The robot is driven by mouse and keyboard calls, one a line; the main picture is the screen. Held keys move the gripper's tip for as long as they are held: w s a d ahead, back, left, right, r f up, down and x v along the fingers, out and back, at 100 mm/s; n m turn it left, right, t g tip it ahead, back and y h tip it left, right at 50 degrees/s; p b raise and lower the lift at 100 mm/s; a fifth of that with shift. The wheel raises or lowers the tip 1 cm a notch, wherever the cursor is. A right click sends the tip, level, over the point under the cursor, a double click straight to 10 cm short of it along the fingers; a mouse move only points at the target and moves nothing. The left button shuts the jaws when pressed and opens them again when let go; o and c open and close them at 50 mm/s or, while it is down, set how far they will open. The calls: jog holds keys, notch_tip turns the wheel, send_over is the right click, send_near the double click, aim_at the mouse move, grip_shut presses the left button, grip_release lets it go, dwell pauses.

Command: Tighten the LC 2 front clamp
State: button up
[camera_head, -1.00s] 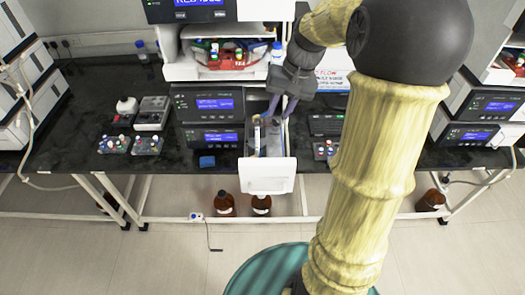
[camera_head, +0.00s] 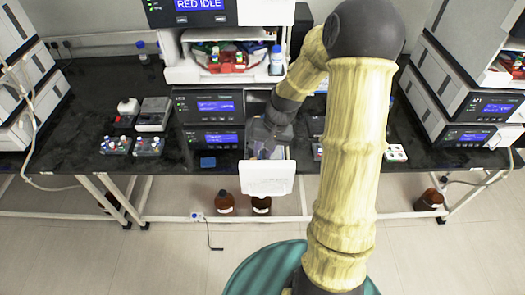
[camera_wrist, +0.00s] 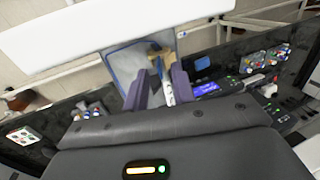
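An open drawer with a white front panel (camera_head: 267,178) sticks out from the middle instrument stack. My gripper (camera_head: 262,153) is over and partly inside this drawer, and hides most of its inside in the head view. In the wrist view my gripper (camera_wrist: 158,88) shows two dark purple fingers, spread apart. A slim white column with a tan end piece (camera_wrist: 160,58) lies between them, closer to the right finger. I cannot tell whether a finger touches it. No separate front clamp can be made out, and no LC 2 label is readable.
Instrument displays (camera_head: 216,105) stand left of the drawer. A blue block (camera_head: 207,162) and vial racks (camera_head: 148,146) are on the black bench. Brown bottles (camera_head: 225,203) stand below. More instruments (camera_head: 480,108) are at the right.

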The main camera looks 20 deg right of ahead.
jog(key=shift+x, duration=0.95)
grip_shut()
jog(key=shift+s+d, duration=0.1)
jog(key=shift+d, duration=0.05)
jog(key=shift+s+d+f+t+y+b, duration=0.15)
jog(key=shift+d+y+b, duration=0.1)
jog(key=shift+y+b, duration=0.25)
jog(key=shift+d+f+t+y+b, duration=0.15)
jog(key=shift+d+y+b, duration=0.15)
jog(key=shift+y, duration=0.3)
jog(key=shift+s+d+f+t+y+b, duration=0.1)
jog(key=shift+d+f+t+y+b, duration=0.15)
jog(key=shift+y+b, duration=0.4)
jog(key=shift+s+d+f+t+y+b, duration=0.15)
jog(key=shift+d+t+y+b, duration=0.2)
jog(key=shift+y, duration=0.6)
